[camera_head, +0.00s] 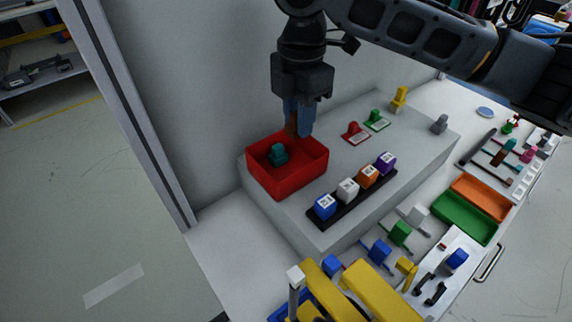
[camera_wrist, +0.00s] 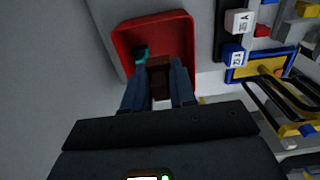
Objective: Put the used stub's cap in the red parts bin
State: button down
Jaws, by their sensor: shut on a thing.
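My gripper (camera_head: 300,118) is shut on a brown block-like piece (camera_wrist: 159,76), which I take to be the cap. A teal piece (camera_head: 278,154) sits inside the bin. In the wrist view the red bin (camera_wrist: 178,28) lies beyond my fingers, and the brown piece partly hides the teal piece (camera_wrist: 141,54).
A black rack (camera_head: 330,212) with several labelled blocks stands right of the bin. Small red (camera_head: 355,131) and green (camera_head: 376,120) parts sit behind it. A grey wall rises behind the bin on the left. Orange (camera_head: 481,198) and green (camera_head: 463,217) trays lie farther right.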

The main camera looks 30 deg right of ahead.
jog(key=c, duration=0.8)
grip_release()
jog(key=shift+r, duration=3.95)
